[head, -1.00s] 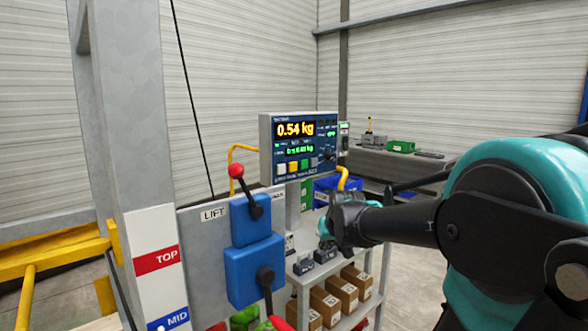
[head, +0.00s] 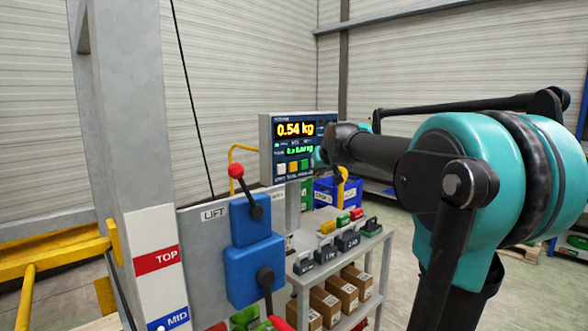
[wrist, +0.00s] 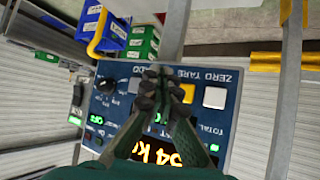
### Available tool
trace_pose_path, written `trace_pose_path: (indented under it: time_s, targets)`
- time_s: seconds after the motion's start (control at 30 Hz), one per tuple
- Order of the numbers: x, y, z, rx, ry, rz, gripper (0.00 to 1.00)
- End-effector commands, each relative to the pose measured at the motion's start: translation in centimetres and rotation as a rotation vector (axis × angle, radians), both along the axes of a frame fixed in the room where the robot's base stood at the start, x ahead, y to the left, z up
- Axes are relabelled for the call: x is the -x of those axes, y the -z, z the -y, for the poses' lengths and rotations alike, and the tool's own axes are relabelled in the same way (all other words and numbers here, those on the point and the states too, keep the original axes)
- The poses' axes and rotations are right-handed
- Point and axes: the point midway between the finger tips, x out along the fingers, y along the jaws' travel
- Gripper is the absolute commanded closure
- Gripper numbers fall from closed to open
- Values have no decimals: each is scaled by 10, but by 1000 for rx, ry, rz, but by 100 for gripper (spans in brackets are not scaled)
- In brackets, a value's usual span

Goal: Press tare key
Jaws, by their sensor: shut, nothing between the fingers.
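The scale indicator (head: 268,150) is a grey box with a blue face, reading 0.54 kg in the head view. Its lower row has a white key (head: 281,169), a yellow key (head: 293,167) and a green key. In the wrist view the face is upside down, with the white key (wrist: 215,97) and the yellow key (wrist: 188,93), which seems to bear the tare label. My gripper (head: 319,156) is shut and empty at the panel's right part. In the wrist view its fingertips (wrist: 160,74) lie just left of the yellow key and hide the neighbouring key. I cannot tell whether they touch the panel.
A blue lift box (head: 254,270) with red-knobbed levers stands in front left, beside a grey post (head: 135,120). A shelf cart (head: 335,262) with weights and cardboard boxes is below the indicator. Blue and green bins (wrist: 110,32) stand behind.

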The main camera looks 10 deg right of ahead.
Motion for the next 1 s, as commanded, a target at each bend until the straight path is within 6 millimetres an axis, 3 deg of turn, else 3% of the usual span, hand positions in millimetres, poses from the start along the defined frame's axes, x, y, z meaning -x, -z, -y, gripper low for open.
trace_pose_path:
  time_s: [0.27,0.7,1.0]
  targets:
    - [-6,0,-4,0,-1,-1,100]
    - [-50,1,-37,0,-1,-1,100]
    - [-69,1,-50,0,-1,-1,100]
